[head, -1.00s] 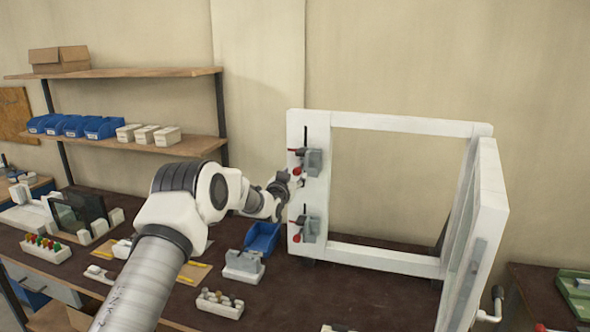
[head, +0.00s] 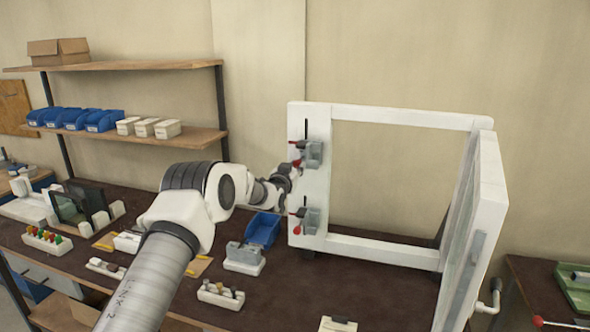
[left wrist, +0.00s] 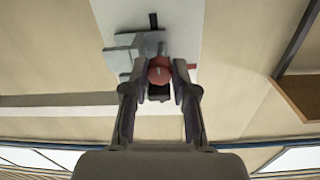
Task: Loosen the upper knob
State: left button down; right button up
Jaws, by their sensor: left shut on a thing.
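The white upright frame (head: 311,190) carries two grey clamps on its left post, an upper clamp (head: 314,153) and a lower clamp (head: 310,219). Each has red parts. My left gripper (head: 294,168) reaches the upper clamp from the left, and its fingers partly hide the clamp's red knob. In the left wrist view the upper knob (left wrist: 160,68) is a round red cap between the two dark fingertips of my left gripper (left wrist: 160,78), which is shut on it. The lower knob (head: 297,230) is free of any gripper. My right gripper is out of view.
A blue bin (head: 264,229), a grey block on a white base (head: 243,264) and a small white rack (head: 221,295) stand on the dark bench (head: 345,285) below my left arm. A white panel (head: 475,235) stands at the frame's right side. The frame's middle is open.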

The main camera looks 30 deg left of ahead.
pick_arm(q)
jog(key=n+b, duration=0.9)
jog(key=b, duration=0.2)
jog(key=shift+f, duration=0.15)
jog(key=n+b, duration=0.2)
jog(key=n, duration=0.2)
jog(key=shift+d, duration=0.1)
jog(key=n+b, duration=0.2)
jog(key=n, duration=0.1)
jog(key=shift+n, duration=0.4)
jog(key=n+b, duration=0.2)
jog(key=n, duration=0.1)
jog(key=shift+n+y, duration=0.3)
jog(key=shift+n, duration=0.1)
jog(key=shift+r+n+b, duration=0.2)
jog(key=shift+n+b, duration=0.45)
jog(key=shift+n, duration=0.55)
